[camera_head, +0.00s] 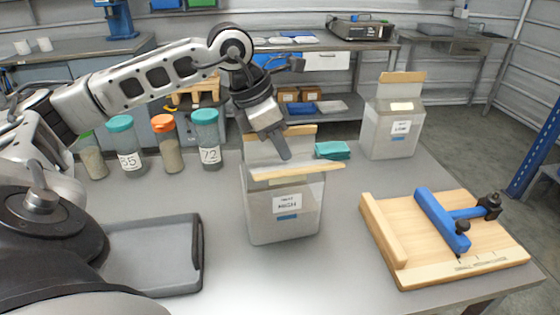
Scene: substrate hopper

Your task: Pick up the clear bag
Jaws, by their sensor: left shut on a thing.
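My left gripper (284,152) reaches down from above and is shut on the bag's top part, by the tan rear strip. The exact grip is partly hidden by the fingers. A similar pale bag (388,142) with a tan top stands at the back right. My right gripper is not in view.
Several lidded jars (168,150) stand at the back left. A grey tray (150,270) lies at the front left. A wooden board with a blue clamp (440,222) lies at the right. A teal block (332,151) sits behind the clear bag. The front middle of the table is clear.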

